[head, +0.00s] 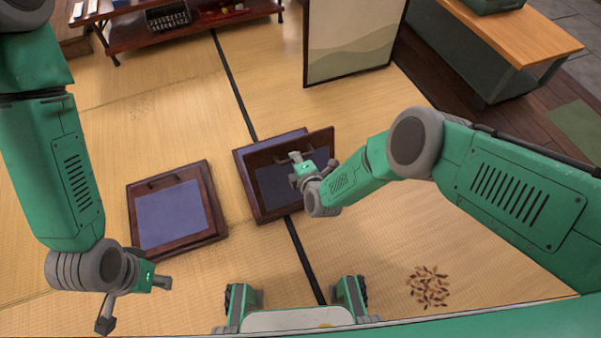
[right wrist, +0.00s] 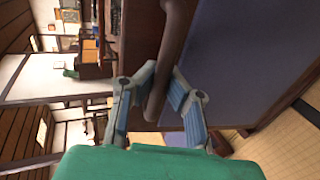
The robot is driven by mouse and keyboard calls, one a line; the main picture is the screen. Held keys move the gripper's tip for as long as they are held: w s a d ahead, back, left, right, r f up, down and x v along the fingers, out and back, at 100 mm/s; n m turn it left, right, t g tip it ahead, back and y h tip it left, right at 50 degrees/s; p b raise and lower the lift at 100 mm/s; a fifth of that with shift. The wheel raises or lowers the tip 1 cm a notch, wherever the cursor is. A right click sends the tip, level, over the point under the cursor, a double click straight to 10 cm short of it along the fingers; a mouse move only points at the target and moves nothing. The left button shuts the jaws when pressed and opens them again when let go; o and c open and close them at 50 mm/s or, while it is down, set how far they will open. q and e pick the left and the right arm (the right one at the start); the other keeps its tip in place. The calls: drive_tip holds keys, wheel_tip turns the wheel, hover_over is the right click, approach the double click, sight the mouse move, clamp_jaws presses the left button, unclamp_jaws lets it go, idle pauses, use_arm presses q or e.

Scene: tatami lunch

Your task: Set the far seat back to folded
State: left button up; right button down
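A dark wood seat with a blue pad (head: 268,142) lies on the tatami at the middle. Its back (head: 271,205), a wood-framed panel with a dark blue face, stands tilted up over the base. My right gripper (head: 301,166) is at the handle bar near the back's upper edge. In the right wrist view the brown bar (right wrist: 168,60) runs between its fingers (right wrist: 164,78), which appear closed on it from both sides. A second seat (head: 170,214) lies flat to the left, with a handle on its upper part. My left gripper (head: 135,302) is empty, fingers apart, near the lower left.
A low dark shelf (head: 205,22) stands at the far edge. A framed screen (head: 349,40) stands beyond the seats. A wood-topped bench (head: 530,42) is at the far right. Scattered leaf-like bits (head: 428,287) lie at the lower right. Open tatami surrounds both seats.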

sight(290, 150)
drive_tip(key=shift+w+r+b+x, duration=0.15)
drive_tip(key=shift+b+x, duration=0.45)
drive_tip(key=shift+x, duration=0.3)
drive_tip(key=shift+w+r+b+x, duration=0.1)
drive_tip(key=shift+r+b+x, duration=0.1)
drive_tip(key=shift+b+x, duration=0.55)
drive_tip(key=shift+r+b+x, duration=0.15)
drive_tip(key=shift+b+x, duration=0.3)
drive_tip(key=shift+x, duration=0.55)
drive_tip(key=shift+d, duration=0.1)
drive_tip(key=c, duration=1.6)
unclamp_jaws()
drive_tip(key=shift+s, duration=0.1)
drive_tip(key=shift+s+r, duration=0.3)
drive_tip(key=shift+s, duration=0.25)
drive_tip(key=v, duration=1)
drive_tip(key=shift+s+d, duration=0.2)
drive_tip(key=shift+s, duration=0.05)
